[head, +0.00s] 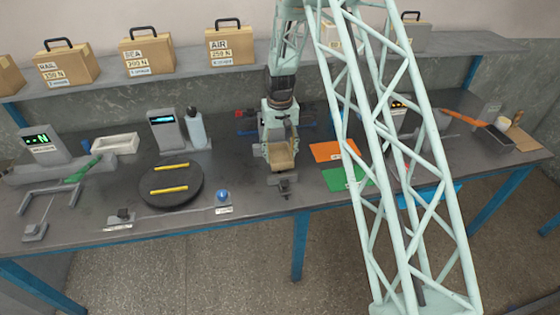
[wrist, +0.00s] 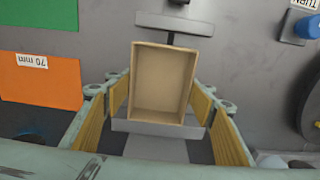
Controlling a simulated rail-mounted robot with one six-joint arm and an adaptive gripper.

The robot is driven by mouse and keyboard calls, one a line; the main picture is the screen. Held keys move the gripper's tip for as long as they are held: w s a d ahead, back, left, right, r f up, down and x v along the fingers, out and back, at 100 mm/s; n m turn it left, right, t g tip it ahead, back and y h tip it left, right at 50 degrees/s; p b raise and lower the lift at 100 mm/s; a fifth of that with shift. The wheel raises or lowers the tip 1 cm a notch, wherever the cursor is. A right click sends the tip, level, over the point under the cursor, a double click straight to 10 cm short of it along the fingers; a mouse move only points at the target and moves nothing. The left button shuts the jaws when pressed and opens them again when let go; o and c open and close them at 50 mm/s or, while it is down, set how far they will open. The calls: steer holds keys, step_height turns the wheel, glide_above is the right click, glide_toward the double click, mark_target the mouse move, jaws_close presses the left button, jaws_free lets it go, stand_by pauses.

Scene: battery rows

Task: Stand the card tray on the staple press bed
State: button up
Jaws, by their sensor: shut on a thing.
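The card tray (wrist: 163,82) is a tan, open-topped box. It also shows in the head view (head: 282,160), below my arm's end. My gripper (wrist: 161,98) has its yellow-padded fingers on both sides of the tray and is shut on it. A grey plate (wrist: 158,129), which looks like the staple press bed, shows under the tray's near edge. A grey bar on a stem (wrist: 174,23) lies beyond the tray's far edge. The tray looks upright over the grey plate. Whether it touches the plate I cannot tell.
An orange sheet (head: 334,151) and a green sheet (head: 345,180) lie right of my gripper in the head view. A black turntable (head: 171,199) with yellow bars and a blue knob (head: 222,196) are to the left. Labelled cases (head: 230,46) stand on the back shelf.

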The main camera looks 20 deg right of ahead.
mark_target(280, 159)
steer(key=shift+f, duration=1.85)
steer(key=shift+f, duration=0.1)
steer(key=o, duration=0.8)
steer(key=shift+r, duration=6.15)
